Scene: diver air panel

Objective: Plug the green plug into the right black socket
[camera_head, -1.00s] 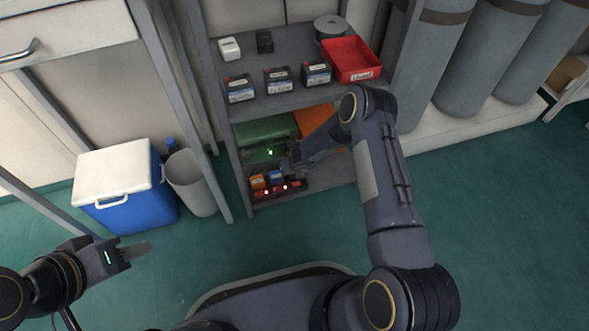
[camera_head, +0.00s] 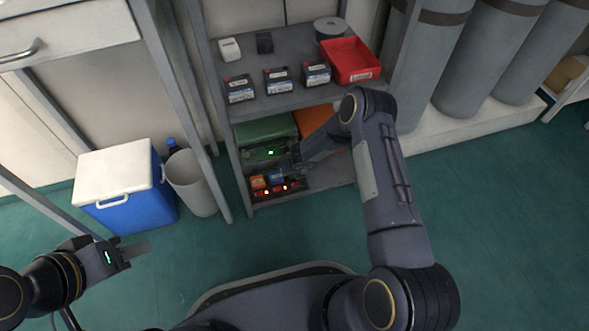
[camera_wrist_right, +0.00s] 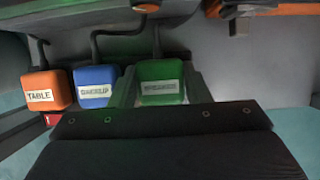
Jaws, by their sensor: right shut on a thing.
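The green plug (camera_wrist_right: 162,82) has a white label, too blurred to read, and a dark cord rising from its back. My right gripper (camera_wrist_right: 161,92) is shut on it, one finger on each side. In the head view this gripper (camera_head: 287,165) is on the lower shelf, close to the blue plug (camera_head: 276,177) and the orange plug (camera_head: 257,182); the green plug cannot be made out there. Those two plugs sit on a dark strip (camera_head: 292,191) with red lights. The right black socket cannot be made out. My left gripper (camera_head: 135,250) is over the floor, far from the shelf.
In the wrist view, the orange plug (camera_wrist_right: 47,91) and blue plug (camera_wrist_right: 96,87) stand left of the green plug, with cords. A green case (camera_head: 265,131) is behind. The upper shelf (camera_head: 285,101) overhangs, holding several boxes and a red tray (camera_head: 351,61). A cooler (camera_head: 125,190) stands left.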

